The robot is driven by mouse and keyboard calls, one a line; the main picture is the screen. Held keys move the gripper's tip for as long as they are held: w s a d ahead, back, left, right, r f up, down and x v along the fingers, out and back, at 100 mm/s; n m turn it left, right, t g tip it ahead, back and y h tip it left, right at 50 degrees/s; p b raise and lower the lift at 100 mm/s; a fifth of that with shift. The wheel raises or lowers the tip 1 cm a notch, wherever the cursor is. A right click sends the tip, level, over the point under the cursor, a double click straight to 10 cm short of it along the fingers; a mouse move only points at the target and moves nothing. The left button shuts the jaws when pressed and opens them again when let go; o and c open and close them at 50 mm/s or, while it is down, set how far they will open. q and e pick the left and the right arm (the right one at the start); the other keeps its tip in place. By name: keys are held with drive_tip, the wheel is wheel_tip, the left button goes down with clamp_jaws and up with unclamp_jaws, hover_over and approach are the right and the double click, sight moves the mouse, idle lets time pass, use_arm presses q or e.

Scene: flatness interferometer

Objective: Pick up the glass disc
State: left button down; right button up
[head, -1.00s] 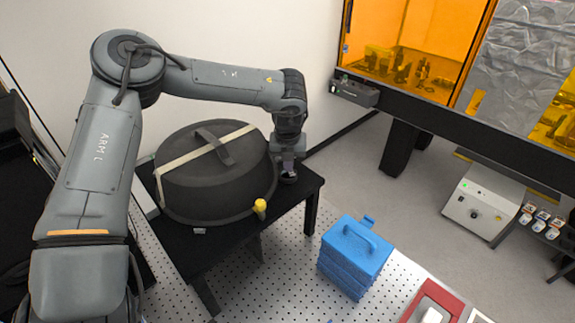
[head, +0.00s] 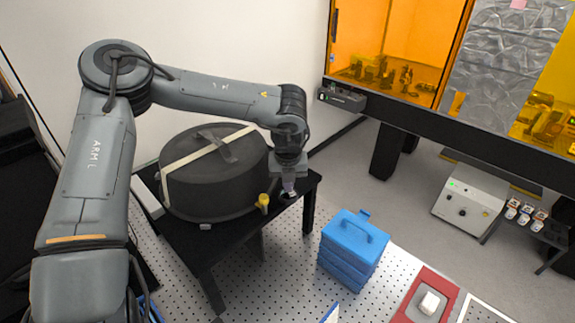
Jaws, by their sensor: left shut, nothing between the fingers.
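My left gripper (head: 288,187) is shut and empty, pointing down over the right end of a black table (head: 215,245). Right below its fingertips is a small dark round thing (head: 287,197) with a purplish tint, partly hidden by the gripper. It may be the glass disc, but it is too small to be sure. I cannot tell whether the fingertips touch it. My right gripper is not in view.
A large black drum-like case (head: 210,185) with a pale strap fills most of the table. A yellow-topped piece (head: 263,201) stands beside the gripper.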

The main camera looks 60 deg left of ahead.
use_arm(q)
drive_tip(key=shift+s+f, duration=0.35)
drive_tip(key=shift+f, duration=0.05)
drive_tip(key=shift+r, duration=0.3)
drive_tip(key=shift+d+r+p, duration=0.1)
drive_tip(key=shift+r+p, duration=0.15)
drive_tip(key=shift+p, duration=0.2)
drive_tip(key=shift+s, duration=0.1)
drive_tip(key=shift+r, duration=0.2)
use_arm(e)
drive_tip(key=shift+s+d+f+b, duration=0.2)
drive_tip(key=shift+s+f+b, duration=0.2)
drive_tip(key=shift+f+b, duration=0.55)
drive_tip(key=o, duration=0.4)
use_arm(q)
drive_tip(key=s+d, duration=0.5)
drive_tip(key=d, duration=0.5)
drive_tip(key=shift+d, duration=0.35)
use_arm(e)
drive_tip(key=shift+o, duration=0.2)
use_arm(q)
drive_tip(key=shift+r, duration=0.1)
use_arm(e)
drive_tip(key=shift+d, duration=0.15)
